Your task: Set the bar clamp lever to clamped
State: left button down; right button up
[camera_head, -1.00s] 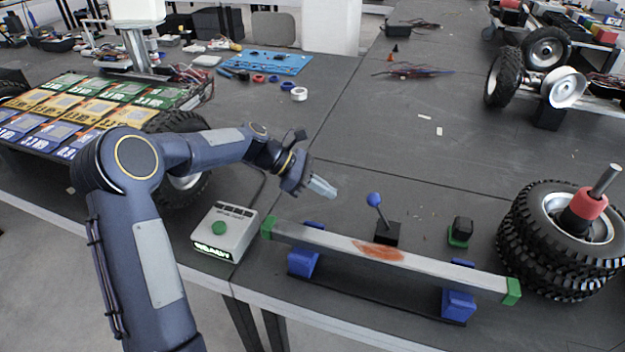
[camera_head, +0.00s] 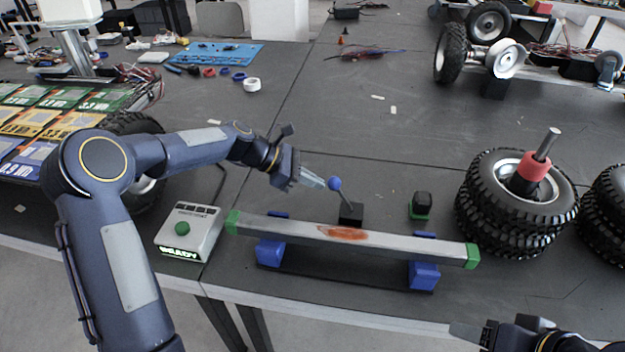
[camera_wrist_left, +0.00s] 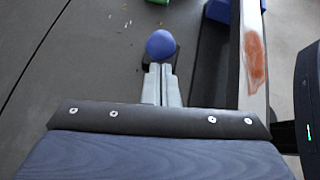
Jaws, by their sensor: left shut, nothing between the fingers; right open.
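The bar clamp lever (camera_head: 344,196) is a thin stalk with a blue ball knob (camera_head: 334,184) on a black base (camera_head: 350,214), behind a grey bar. It tilts to the left in the head view. My left gripper (camera_head: 323,184) is shut and empty, its fingertips right beside the knob; I cannot tell if they touch. In the left wrist view the knob (camera_wrist_left: 161,44) is just past the closed fingertips (camera_wrist_left: 161,68) and hides most of the lever base. My right gripper (camera_head: 470,332) enters at the bottom right edge, only partly in view.
The grey bar (camera_head: 290,227) with green ends and an orange-brown patch rests on blue supports (camera_head: 424,275). A small black and green block (camera_head: 421,205) stands behind it. Stacked tyres (camera_head: 478,205) stand at right, a button box (camera_head: 190,232) at left. The table behind the lever is mostly clear.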

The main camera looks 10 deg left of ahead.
aim_at(333, 182)
pick_arm(q)
jog(key=d+r+y+p, duration=0.4)
jog(key=p, duration=0.6)
jog(key=shift+d, duration=0.35)
jog(key=d+p, duration=0.3)
jog(key=d, duration=0.3)
jog(key=shift+y, duration=0.3)
jog(key=shift+d+r, duration=0.1)
jog(key=shift+r+p, duration=0.75)
jog(key=shift+p, duration=0.05)
